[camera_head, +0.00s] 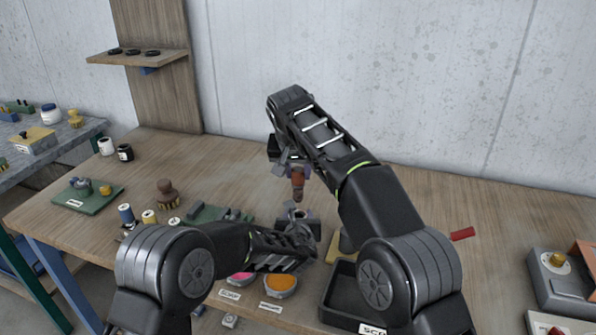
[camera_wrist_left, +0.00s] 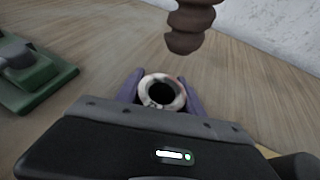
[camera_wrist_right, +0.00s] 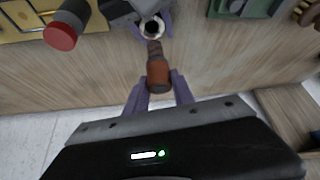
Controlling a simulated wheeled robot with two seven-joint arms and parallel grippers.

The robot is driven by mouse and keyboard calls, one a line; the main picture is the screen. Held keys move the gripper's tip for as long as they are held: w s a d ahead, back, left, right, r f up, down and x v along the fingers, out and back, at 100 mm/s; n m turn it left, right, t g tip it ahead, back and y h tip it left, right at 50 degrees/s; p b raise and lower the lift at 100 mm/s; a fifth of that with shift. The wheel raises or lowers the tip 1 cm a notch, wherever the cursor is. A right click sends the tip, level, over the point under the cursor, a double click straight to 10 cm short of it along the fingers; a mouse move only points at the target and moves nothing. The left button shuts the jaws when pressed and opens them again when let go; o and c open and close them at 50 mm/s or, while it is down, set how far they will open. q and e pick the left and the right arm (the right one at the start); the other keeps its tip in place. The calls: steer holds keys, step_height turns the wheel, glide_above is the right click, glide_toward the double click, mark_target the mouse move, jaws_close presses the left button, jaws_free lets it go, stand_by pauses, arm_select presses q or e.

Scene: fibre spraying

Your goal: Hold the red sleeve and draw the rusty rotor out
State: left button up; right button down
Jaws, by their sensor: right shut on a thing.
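A sleeve shows as a pale ring with a dark bore in the left wrist view (camera_wrist_left: 162,90) and in the right wrist view (camera_wrist_right: 152,27); its sides are mostly hidden, so their colour is unclear. My left gripper (camera_head: 298,217) has its purple fingers against both sides of the sleeve. The rusty brown, screw-shaped rotor (camera_head: 298,185) hangs above it, tip down, also in the left wrist view (camera_wrist_left: 187,30). My right gripper (camera_head: 296,171) is shut on the rotor's upper part (camera_wrist_right: 158,75). The tip is apart from the sleeve's mouth.
A black tray (camera_head: 340,299) and bowls of pink (camera_head: 240,278) and orange (camera_head: 281,285) material stand near the front edge. A green fixture (camera_head: 90,192) and small pots are at left. A red piece (camera_head: 461,233) lies at right. The back of the table is clear.

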arm_select(q)
steer(key=o, duration=0.5)
steer(key=shift+c, duration=0.2)
steer(key=shift+s, duration=0.1)
steer(key=v, duration=1)
steer(key=shift+s+r, duration=0.5)
steer(key=shift+s, duration=0.3)
steer(key=shift+f, duration=0.1)
